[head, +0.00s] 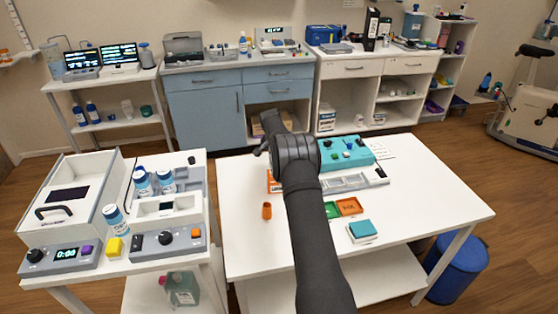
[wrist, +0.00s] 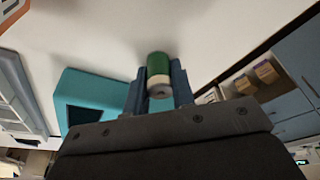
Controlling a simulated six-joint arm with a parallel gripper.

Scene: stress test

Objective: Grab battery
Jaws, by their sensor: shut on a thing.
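My gripper (wrist: 158,88) is shut on a battery (wrist: 158,66), a short cylinder with a green body, a pale band and a grey end. The battery sits between the two blue-grey fingers in the wrist view. In the head view my dark arm reaches over the white table, and its wrist hides the fingers and the battery. A teal box (head: 345,153) with small items on top stands just right of my gripper; it also shows left of the fingers in the wrist view (wrist: 92,92).
On the white table (head: 420,200) are a grey tray (head: 355,182), green and orange bins (head: 348,206), a teal-topped block (head: 362,229) and an orange cup (head: 267,210). A bench with devices and bottles (head: 117,222) stands left. The table's right part is clear.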

